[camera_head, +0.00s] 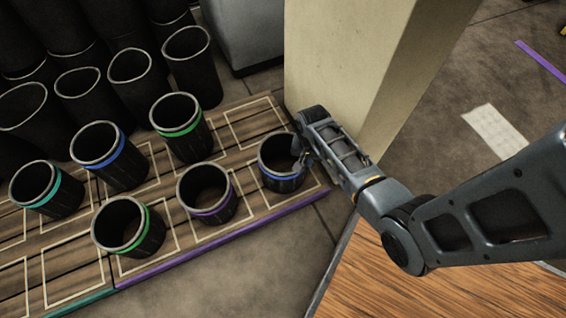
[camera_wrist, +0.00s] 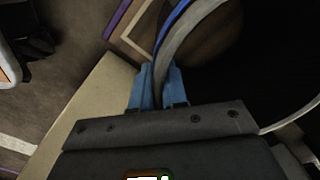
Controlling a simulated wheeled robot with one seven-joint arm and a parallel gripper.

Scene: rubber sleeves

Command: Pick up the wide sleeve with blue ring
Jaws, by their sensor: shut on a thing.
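The wide black sleeve with the blue ring (camera_head: 281,180) is upright at the right end of the plank platform. My gripper (camera_head: 301,150) reaches it from the right and is shut on its rim wall. In the wrist view the sleeve's pale rim and blue band (camera_wrist: 178,32) run between the two blue fingers of my gripper (camera_wrist: 158,85). The sleeve's right side is partly hidden by my gripper. I cannot tell whether its base touches the planks. A taller, narrower sleeve with a blue ring (camera_head: 123,170) stands further left.
Sleeves with purple (camera_head: 212,208), green (camera_head: 145,240) and teal (camera_head: 60,198) rings stand on the platform (camera_head: 238,236). Another green-ringed sleeve (camera_head: 192,142) stands behind. Plain black sleeves (camera_head: 195,70) crowd the back left. A cream block (camera_head: 350,60) rises close behind my gripper. Floor in front is clear.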

